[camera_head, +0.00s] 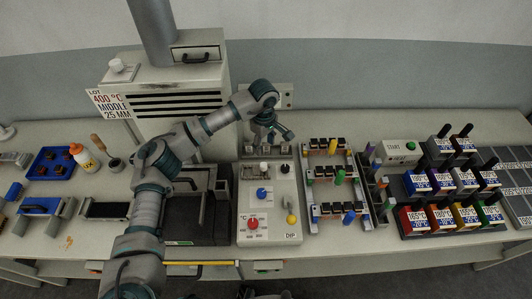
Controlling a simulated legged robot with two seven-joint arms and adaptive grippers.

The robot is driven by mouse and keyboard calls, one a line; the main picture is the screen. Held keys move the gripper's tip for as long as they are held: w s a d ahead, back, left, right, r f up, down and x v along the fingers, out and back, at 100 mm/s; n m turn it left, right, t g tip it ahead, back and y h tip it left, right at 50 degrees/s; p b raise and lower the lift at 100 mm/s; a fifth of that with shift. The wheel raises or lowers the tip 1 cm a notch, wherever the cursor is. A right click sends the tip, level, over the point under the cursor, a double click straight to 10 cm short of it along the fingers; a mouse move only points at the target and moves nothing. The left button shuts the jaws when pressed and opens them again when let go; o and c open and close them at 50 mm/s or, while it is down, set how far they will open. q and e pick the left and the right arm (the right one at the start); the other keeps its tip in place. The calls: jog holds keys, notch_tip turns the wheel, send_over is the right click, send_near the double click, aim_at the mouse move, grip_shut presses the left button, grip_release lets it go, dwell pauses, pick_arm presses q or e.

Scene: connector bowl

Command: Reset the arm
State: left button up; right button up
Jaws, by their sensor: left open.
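My left arm (150,200) reaches up from the bottom left and bends right at its elbow. I see nothing held between the fingers. Whether the fingers touch anything on the panel is hard to tell at this size.
A connector rack (336,222) and labelled coloured blocks (415,218) stand to the right. A blue tray (52,163) and a bottle (80,154) are at left.

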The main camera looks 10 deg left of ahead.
pick_arm(q)
jog(key=shift+a+r, duration=0.4)
jog(key=shift+a, duration=0.05)
jog(key=shift+d, duration=0.3)
